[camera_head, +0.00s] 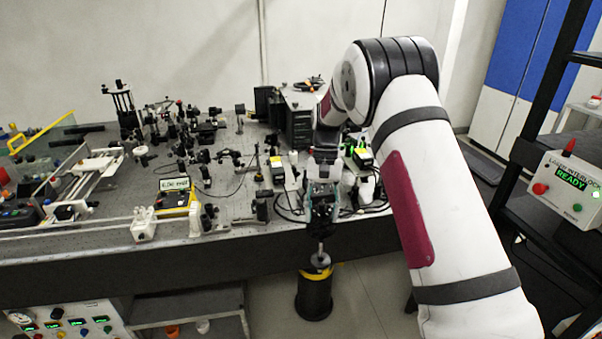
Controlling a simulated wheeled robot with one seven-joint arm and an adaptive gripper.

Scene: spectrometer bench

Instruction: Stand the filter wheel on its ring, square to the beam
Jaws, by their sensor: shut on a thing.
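My gripper (321,232) points down in front of the bench's front edge, near the middle of the picture. It is shut on a small grey metallic piece with a thin stem (320,260), which I take to be the filter wheel. Its upper part is hidden by the fingers, and its exact shape is too small to tell. The piece shows in line with the top of a black cylinder with a yellow band (315,295); I cannot tell whether they touch. I cannot make out the ring among the optics.
The optical bench (255,232) carries many mounts, cables and a yellow meter (176,197). Dark boxes (297,122) stand behind my gripper. A control box reading READY (568,187) is at the right. Some bare bench top shows left of my gripper.

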